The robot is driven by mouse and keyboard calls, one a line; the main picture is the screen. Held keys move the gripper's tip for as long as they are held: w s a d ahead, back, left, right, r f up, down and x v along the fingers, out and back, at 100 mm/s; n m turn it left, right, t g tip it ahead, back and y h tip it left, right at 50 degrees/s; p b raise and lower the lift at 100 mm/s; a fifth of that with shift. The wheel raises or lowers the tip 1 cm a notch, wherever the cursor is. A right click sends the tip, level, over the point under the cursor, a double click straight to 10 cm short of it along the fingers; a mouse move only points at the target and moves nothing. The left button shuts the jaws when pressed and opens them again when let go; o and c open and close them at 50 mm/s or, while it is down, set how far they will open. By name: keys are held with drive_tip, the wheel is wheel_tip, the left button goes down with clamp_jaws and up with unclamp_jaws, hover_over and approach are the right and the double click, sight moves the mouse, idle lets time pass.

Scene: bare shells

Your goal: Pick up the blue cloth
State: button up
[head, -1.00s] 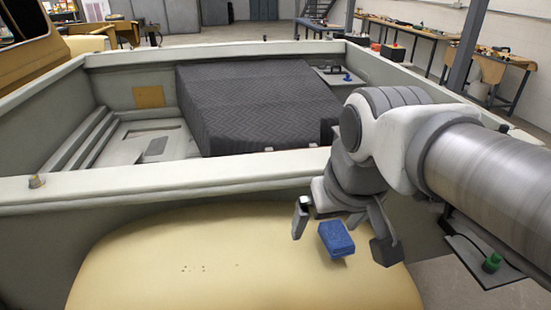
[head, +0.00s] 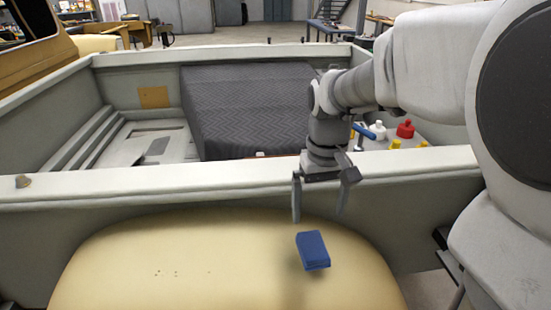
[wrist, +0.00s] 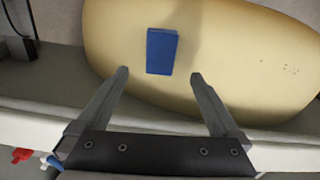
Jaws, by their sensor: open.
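The blue cloth (head: 313,251) is a small folded block lying on the cream curved panel (head: 190,265), toward its right side in the head view. My gripper (head: 320,212) is open and empty, pointing down above and behind the cloth, near the truck bed's wall. In the wrist view the cloth (wrist: 161,51) lies just beyond the fingertips of my gripper (wrist: 160,75), roughly centred between them. The fingers do not touch it.
The bed wall's pale top rail (head: 230,178) runs across behind the panel. A dark quilted cover (head: 245,105) fills the bed's middle. A red bottle (head: 405,129), a white bottle (head: 378,130) and yellow items stand at the bed's right. The panel's left side is clear.

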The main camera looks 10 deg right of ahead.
sight(313, 244)
wheel_tip(313, 244, down, 12)
drive_tip(key=shift+w+a+r+b, duration=0.1)
drive_tip(key=shift+w+r+b, duration=0.1)
drive_tip(key=shift+b, duration=0.35)
drive_tip(key=c, duration=1.3)
drive_tip(key=shift+r, duration=0.1)
wheel_tip(313, 244, up, 4)
drive_tip(key=shift+r+p, duration=0.1)
drive_tip(key=shift+p, duration=0.2)
drive_tip(key=s+r, duration=0.2)
drive_tip(key=s, duration=0.2)
drive_tip(key=s+a+r, duration=0.1)
drive_tip(key=s+r, duration=0.1)
drive_tip(key=s, duration=0.1)
drive_tip(key=s+a+r, duration=0.1)
drive_tip(key=s+r, duration=0.1)
drive_tip(key=s, duration=0.2)
drive_tip(key=shift+s+r, duration=0.3)
drive_tip(key=shift+r, duration=0.05)
drive_tip(key=o, duration=0.7)
drive_tip(key=c, duration=0.5)
